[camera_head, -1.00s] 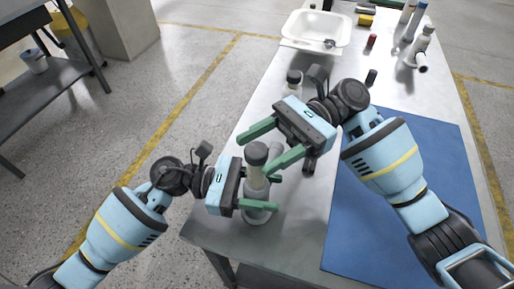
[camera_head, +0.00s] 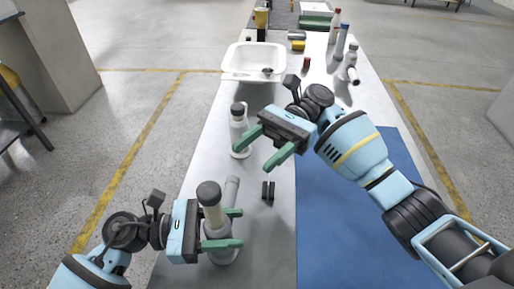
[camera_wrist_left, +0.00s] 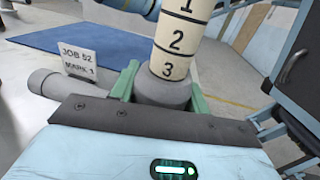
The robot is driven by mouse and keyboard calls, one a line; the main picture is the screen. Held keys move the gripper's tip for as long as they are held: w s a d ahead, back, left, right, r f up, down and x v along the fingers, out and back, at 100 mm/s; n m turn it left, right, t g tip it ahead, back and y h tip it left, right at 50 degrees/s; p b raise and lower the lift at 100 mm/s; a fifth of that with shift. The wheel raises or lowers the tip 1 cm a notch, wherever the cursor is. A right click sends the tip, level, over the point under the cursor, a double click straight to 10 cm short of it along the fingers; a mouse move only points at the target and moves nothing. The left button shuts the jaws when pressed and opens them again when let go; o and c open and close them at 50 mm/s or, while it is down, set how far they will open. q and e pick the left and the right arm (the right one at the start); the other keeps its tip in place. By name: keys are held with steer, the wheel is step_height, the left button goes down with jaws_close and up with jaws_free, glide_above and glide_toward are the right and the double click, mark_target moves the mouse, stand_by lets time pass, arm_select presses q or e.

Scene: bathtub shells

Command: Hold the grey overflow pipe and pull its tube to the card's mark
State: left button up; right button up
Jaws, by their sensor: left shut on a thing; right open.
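The overflow pipe stands upright on the near end of the table, with a grey body (camera_head: 222,254), a cream tube (camera_head: 214,217) and a dark cap (camera_head: 208,191). My left gripper (camera_head: 233,228) is shut on the grey body (camera_wrist_left: 163,92). In the left wrist view, the cream tube (camera_wrist_left: 177,45) shows 1, 2 and 3 from top down, with 3 just above the body. The card (camera_wrist_left: 78,62) reads "JOB 52 MARK 1" and stands beyond the pipe's side branch (camera_wrist_left: 55,83). My right gripper (camera_head: 259,152) is open and empty, apart from the pipe, farther along the table.
Another pale pipe with a dark cap (camera_head: 239,130) stands left of my right gripper. A white basin (camera_head: 253,60) and several bottles are at the far end.

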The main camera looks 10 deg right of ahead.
arm_select(q)
steer(key=o, duration=1.1)
steer(key=shift+o, duration=0.2)
steer(key=shift+a, duration=0.1)
